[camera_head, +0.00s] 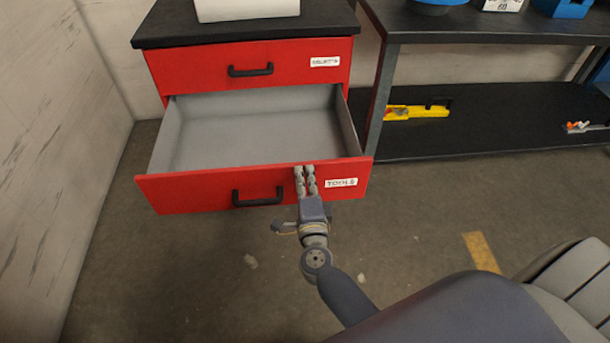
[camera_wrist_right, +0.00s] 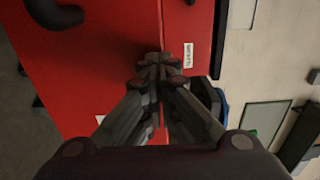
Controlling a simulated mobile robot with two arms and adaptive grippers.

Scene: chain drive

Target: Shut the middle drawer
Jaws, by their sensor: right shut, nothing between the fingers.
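The middle drawer (camera_head: 255,190) is red with a black handle (camera_head: 258,197) and a white label. It stands pulled out from the cabinet, and its grey inside looks empty. My right gripper (camera_head: 305,168) is shut and empty. It is at the top part of the drawer front, between the handle and the label; whether it touches the front I cannot tell. In the right wrist view, the shut fingers (camera_wrist_right: 155,62) are in front of red drawer fronts. My left gripper is not in view.
The top drawer (camera_head: 250,66) above is shut. A white box (camera_head: 247,9) stands on the black cabinet top (camera_head: 170,25). A black shelf unit (camera_head: 480,118) is to the right, with a yellow tool (camera_head: 415,111) on its lower shelf. A wall is on the left. The floor ahead is mostly clear.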

